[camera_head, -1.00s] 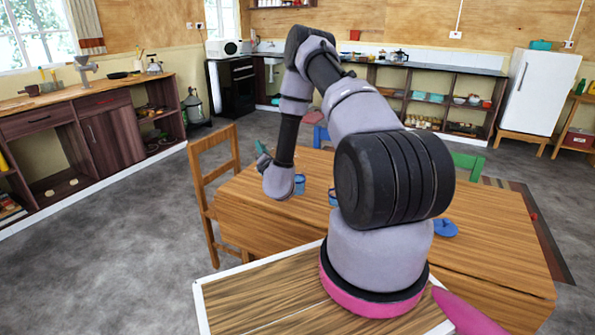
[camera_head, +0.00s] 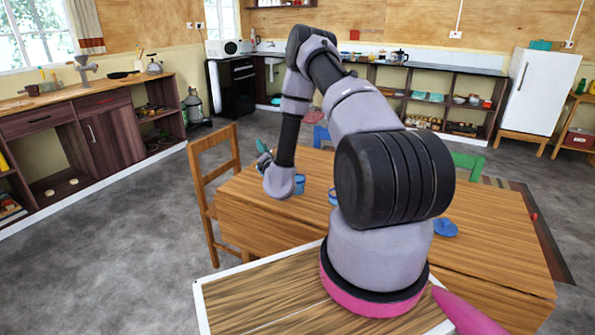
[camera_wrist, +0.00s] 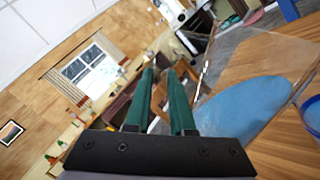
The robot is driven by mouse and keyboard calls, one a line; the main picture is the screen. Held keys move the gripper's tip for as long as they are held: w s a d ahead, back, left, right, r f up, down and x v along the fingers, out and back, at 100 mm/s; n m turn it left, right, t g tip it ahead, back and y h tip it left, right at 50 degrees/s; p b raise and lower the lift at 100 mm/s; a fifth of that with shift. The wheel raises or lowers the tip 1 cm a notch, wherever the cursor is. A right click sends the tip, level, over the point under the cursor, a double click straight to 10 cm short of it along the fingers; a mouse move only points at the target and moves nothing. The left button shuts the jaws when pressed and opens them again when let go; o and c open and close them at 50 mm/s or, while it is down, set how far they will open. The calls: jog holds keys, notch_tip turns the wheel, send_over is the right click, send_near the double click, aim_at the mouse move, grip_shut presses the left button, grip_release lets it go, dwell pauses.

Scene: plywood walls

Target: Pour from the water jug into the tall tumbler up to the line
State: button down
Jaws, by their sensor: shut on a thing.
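My gripper (camera_wrist: 164,85) shows its two green fingers in the wrist view, close together and shut on the clear water jug. The jug's blue water (camera_wrist: 243,108) shows as a slanted surface through its see-through wall, right of the fingers. A blue-rimmed vessel (camera_wrist: 313,112), perhaps the tall tumbler, is cut off at the right edge, close to the jug. In the head view my gripper (camera_head: 262,148) is partly hidden behind my wrist, and the jug cannot be made out. A blue vessel (camera_head: 299,184) stands just right of my wrist. The fill line and any stream cannot be seen.
Another blue vessel (camera_head: 332,197) stands on the wooden table (camera_head: 485,250), partly behind my arm. A blue item (camera_head: 445,228) lies farther right. A wooden chair (camera_head: 215,185) is at the table's left side. The table's right part is mostly clear.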

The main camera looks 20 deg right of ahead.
jog(key=shift+s+d+r+m, duration=0.1)
jog(key=shift+d+r+m, duration=0.25)
jog(key=shift+r+m, duration=0.2)
dwell(1.5)
jog(key=a+f+n, duration=0.1)
jog(key=f+n, duration=0.1)
jog(key=a+f+n, duration=0.1)
jog(key=f+n, duration=0.1)
jog(key=w+a+f+n+y, duration=0.1)
jog(key=a+f+n, duration=0.1)
jog(key=shift+a+f+n+g, duration=0.15)
jog(key=shift+n+g, duration=0.1)
jog(key=shift+g, duration=0.15)
jog(key=shift+w+a+f+n+g+b, duration=0.15)
jog(key=shift+a+f+n, duration=0.4)
jog(key=shift+f+n, duration=0.55)
jog(key=shift+w+a+f+n+g+b, duration=0.15)
jog(key=shift+a+f+n, duration=0.35)
jog(key=shift+f+n, duration=0.6)
jog(key=shift+w+a+f+n+g, duration=0.15)
jog(key=shift+a+f+n, duration=0.5)
jog(key=shift+f, duration=0.85)
notch_tip(320, 180, up, 7)
jog(key=shift+f, duration=0.15)
jog(key=shift+s, duration=0.15)
